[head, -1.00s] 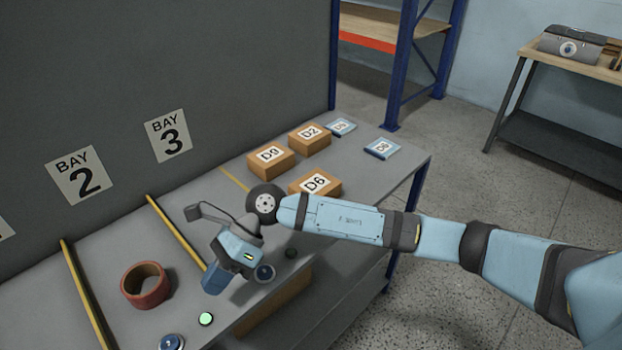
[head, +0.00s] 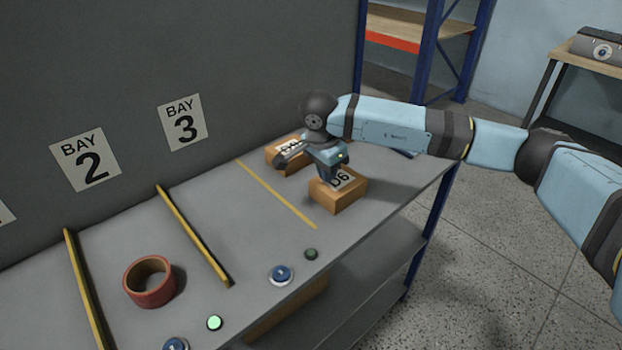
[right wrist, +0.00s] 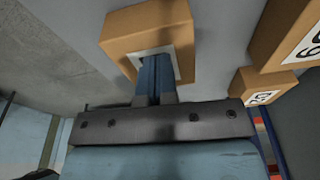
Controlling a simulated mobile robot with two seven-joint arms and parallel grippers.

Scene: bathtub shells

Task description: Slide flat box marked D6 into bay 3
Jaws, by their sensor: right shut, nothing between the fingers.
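The flat brown box marked D6 (head: 345,199) lies on the grey bench top, to the right of the painted yellow line. My right gripper (head: 333,179) is shut and empty, pointing down at the top of the box. In the right wrist view the shut fingers (right wrist: 156,75) reach the label side of the box (right wrist: 120,30) and cover part of its label; I cannot tell whether they touch. Bay 3, under its wall sign (head: 183,122), is clear bench between a raised yellow divider (head: 193,236) and the painted line (head: 275,193). My left gripper is out of view.
Another brown box (head: 283,160) sits behind my gripper, partly hidden. The right wrist view shows two labelled boxes nearby (right wrist: 273,30) (right wrist: 250,85). A red ring (head: 148,294) stands left of the divider. Blue (head: 281,274) and dark green (head: 311,254) buttons sit near the front edge.

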